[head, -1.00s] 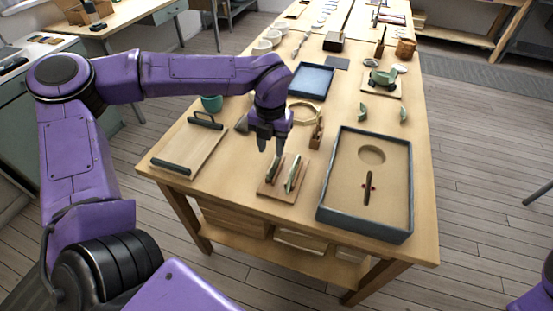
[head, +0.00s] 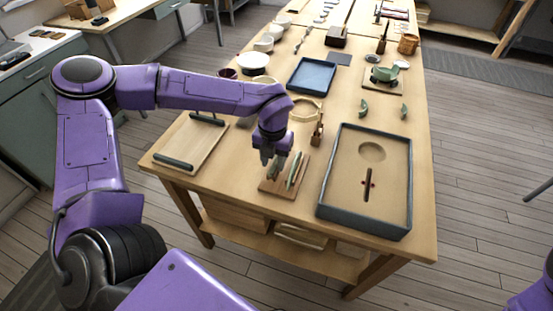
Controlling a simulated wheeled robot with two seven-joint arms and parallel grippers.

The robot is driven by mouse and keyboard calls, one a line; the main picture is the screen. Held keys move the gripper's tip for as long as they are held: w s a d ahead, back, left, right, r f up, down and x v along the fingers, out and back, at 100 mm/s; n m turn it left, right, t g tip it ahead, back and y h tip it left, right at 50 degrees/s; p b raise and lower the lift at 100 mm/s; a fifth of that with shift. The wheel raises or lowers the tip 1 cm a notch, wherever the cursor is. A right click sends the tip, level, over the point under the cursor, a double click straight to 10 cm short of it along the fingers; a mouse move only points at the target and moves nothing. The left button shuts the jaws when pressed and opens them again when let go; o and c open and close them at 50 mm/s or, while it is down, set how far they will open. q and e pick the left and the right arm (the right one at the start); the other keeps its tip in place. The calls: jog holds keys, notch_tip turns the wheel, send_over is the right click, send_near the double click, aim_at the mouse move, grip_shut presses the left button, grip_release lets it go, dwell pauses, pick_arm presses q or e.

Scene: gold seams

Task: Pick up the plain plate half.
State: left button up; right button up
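Two plate halves stand on edge, side by side, in a small wooden rack (head: 270,188) near the front of the table. The right half (head: 294,172) shows as a thin, pale green and dark upright shape. The left half (head: 275,171) is partly hidden by my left gripper. Which one is plain is too small to tell. My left gripper (head: 270,162) points down over the left half, with its fingertips low and close to that half. Whether the fingers touch or grip it cannot be made out. My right gripper is out of view.
A grey-rimmed tray (head: 322,190) with a round recess and a dark stick stands right of the rack. A wooden board with dark handles (head: 190,146) lies to the left. A small wooden object (head: 317,131) and a blue tray (head: 311,77) stand behind.

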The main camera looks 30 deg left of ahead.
pick_arm(q)
jog(key=shift+f, duration=0.1)
grip_shut()
dwell(0.3)
